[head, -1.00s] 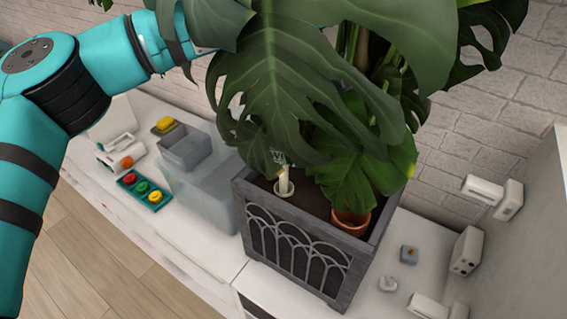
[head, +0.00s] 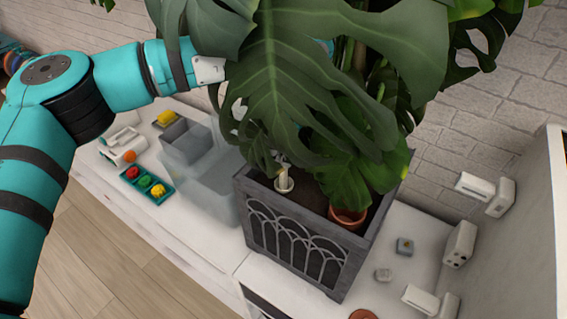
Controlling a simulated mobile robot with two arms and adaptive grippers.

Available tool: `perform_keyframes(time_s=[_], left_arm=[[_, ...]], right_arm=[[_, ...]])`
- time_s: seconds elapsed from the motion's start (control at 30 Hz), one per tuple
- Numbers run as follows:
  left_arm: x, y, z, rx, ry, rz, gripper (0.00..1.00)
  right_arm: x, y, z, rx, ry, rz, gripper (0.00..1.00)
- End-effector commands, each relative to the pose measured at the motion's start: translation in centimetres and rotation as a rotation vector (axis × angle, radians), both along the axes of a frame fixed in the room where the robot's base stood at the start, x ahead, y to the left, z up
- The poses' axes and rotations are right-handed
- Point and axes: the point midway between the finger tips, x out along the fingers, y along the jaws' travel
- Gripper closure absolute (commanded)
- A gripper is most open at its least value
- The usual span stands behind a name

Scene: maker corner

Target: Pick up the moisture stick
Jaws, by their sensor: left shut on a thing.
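The moisture stick (head: 283,178) is a small pale upright piece with a round white collar, at the soil in the grey planter box (head: 240,205). Large monstera leaves (head: 310,80) hang over it and hide its upper part. My left arm comes in from the left and passes behind the leaves. My left gripper (head: 282,160) is mostly hidden by leaves, with only a small part showing just above the stick; it is shut on the stick. My right gripper is not in view.
A terracotta pot (head: 346,216) with a leafy plant stands in the planter, right of the stick. Left are a clear bin (head: 210,180) and a teal tray (head: 158,196) of coloured buttons. White blocks (head: 460,243) stand right. The counter right of the planter has some free room.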

Motion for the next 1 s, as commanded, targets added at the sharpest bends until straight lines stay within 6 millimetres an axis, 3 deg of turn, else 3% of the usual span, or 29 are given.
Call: perform_keyframes(time_s=[0.43,0.77,1.0], left_arm=[[0.1,0.0,0.9,-0.002,-0.003,0.002,1.00],[0.0,0.0,7.2,-0.001,-0.003,0.001,1.00],[0.0,0.0,10.4,0.000,-0.001,0.000,1.00]], right_arm=[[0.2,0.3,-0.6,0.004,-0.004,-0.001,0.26],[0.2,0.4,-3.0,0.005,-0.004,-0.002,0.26],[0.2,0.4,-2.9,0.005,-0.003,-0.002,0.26]])
